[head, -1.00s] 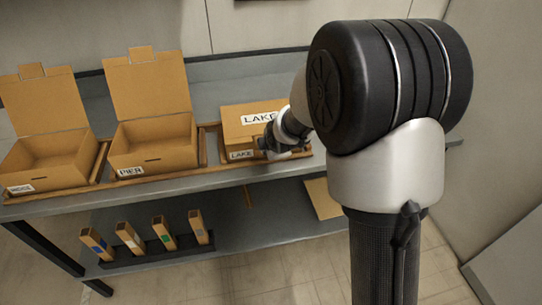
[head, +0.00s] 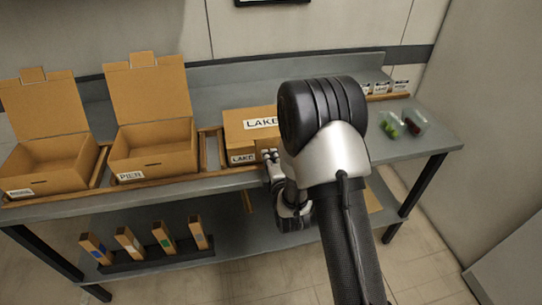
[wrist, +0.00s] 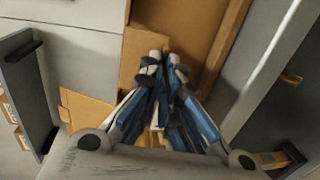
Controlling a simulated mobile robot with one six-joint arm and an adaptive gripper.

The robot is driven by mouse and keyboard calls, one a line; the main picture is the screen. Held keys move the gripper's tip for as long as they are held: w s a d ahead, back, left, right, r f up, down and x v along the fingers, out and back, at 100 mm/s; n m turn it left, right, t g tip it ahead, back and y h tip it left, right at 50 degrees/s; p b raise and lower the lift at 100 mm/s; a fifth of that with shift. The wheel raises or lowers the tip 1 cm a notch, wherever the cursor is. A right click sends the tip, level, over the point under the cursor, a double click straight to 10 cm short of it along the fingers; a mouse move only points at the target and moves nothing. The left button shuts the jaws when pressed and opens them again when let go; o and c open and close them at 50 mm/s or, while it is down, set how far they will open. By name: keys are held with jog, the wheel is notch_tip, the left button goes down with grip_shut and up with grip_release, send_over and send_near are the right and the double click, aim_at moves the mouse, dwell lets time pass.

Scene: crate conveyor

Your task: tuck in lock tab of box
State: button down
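A brown cardboard box (head: 236,134) labelled LAKE sits in a wooden tray on the bench in the head view, its lid down. My gripper (head: 271,156) is low at the right part of its front face, and my arm covers the box's right side. The lock tab cannot be made out; the gripper and arm hide that part. In the wrist view my gripper (wrist: 165,58) has its fingertips together with nothing seen between them. They point at a brown cardboard surface (wrist: 196,22); whether they touch it, I cannot tell.
An open PIER box (head: 150,110) and another open box (head: 45,110) stand to the left, lids upright. Clear packs (head: 403,124) lie on the right bench top (head: 425,145).

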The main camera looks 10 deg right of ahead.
jog(key=shift+w+f+t, duration=0.4)
jog(key=shift+f+t, duration=0.05)
jog(key=shift+t, duration=0.65)
jog(key=shift+a, duration=0.1)
jog(key=c, duration=1.8)
grip_release()
jog(key=s, duration=0.7)
jog(key=shift+s+f, duration=0.15)
jog(key=shift+s, duration=0.1)
